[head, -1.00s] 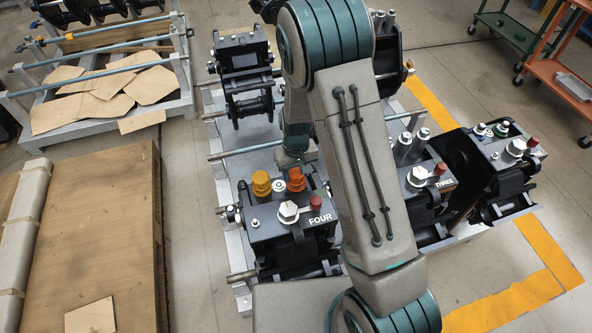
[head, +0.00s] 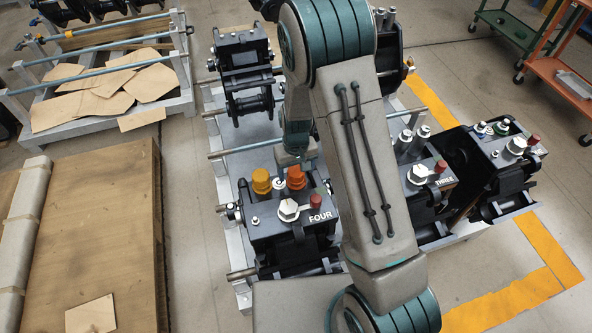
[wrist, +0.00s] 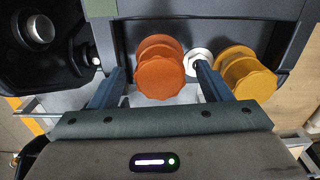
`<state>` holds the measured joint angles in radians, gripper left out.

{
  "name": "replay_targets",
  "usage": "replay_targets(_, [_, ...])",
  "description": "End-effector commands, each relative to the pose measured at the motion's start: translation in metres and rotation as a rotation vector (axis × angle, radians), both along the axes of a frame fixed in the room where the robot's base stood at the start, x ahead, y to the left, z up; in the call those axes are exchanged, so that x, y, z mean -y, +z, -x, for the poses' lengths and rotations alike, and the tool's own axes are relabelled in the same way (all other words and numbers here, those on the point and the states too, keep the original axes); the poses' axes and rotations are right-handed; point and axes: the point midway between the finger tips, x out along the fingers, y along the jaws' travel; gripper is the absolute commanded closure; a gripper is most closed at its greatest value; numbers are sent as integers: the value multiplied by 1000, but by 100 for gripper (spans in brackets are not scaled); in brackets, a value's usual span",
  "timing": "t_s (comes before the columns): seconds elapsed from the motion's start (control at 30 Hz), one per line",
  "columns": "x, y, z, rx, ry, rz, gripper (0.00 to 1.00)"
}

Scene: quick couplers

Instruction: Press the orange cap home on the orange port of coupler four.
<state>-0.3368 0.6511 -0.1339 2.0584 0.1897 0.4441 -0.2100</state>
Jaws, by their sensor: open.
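Coupler four (head: 285,228) is a dark block labelled FOUR, with a white hex fitting and a red knob on its face. The orange cap (head: 296,178) stands at its back, on the side nearer my arm; the orange port beneath it is hidden. In the wrist view the ribbed orange cap (wrist: 160,78) shows between the two blue fingers of my gripper (wrist: 158,70). The fingers are open, with visible gaps on both sides of the cap. How far the cap is seated cannot be told.
A yellow cap (head: 261,181) stands left of the orange one; in the wrist view it is just outside the right finger. A white fitting (wrist: 198,64) lies between the caps. Coupler three (head: 428,195) stands to the right, beyond my arm.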

Motion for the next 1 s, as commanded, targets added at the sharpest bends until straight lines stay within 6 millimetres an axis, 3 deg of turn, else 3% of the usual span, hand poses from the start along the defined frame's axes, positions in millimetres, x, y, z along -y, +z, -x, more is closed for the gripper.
replay_targets(0.6, [0,114,-1,5,1,-1,29])
replay_targets(0.8, [0,130,0,1,0,0,29])
replay_targets(1.0, [0,132,0,1,0,0,29])
